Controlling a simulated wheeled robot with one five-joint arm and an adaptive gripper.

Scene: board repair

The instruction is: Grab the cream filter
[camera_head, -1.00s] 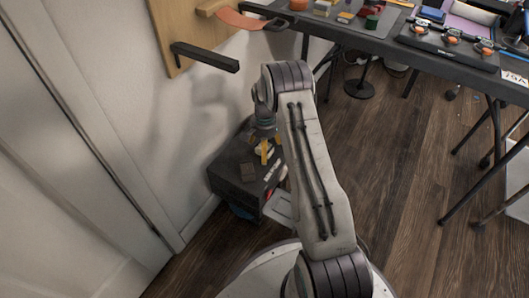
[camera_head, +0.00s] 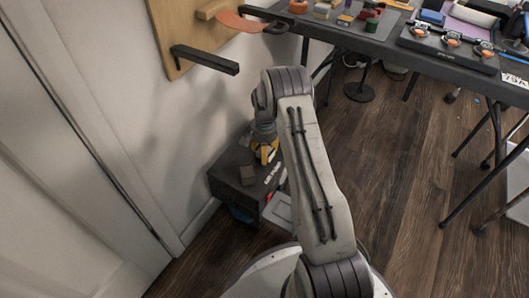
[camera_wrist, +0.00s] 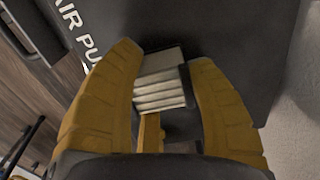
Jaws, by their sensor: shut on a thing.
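The cream filter (camera_wrist: 160,82) is a pale, ribbed block with a dark edge on its right. In the wrist view it sits between the two yellow fingers of my gripper (camera_wrist: 165,75), which are shut on it. The filter is over the dark top of the air purifier box (camera_wrist: 215,30); I cannot tell whether it still touches that surface. In the head view my gripper (camera_head: 265,154) is low over the box (camera_head: 228,180), and the filter is largely hidden by the gripper there.
A small dark block (camera_head: 248,175) lies on the box top. A light grey panel (camera_head: 279,209) is on the floor beside the box. The wall (camera_head: 185,130) is close on the left. A dark worktable (camera_head: 390,45) with several items stands at the upper right.

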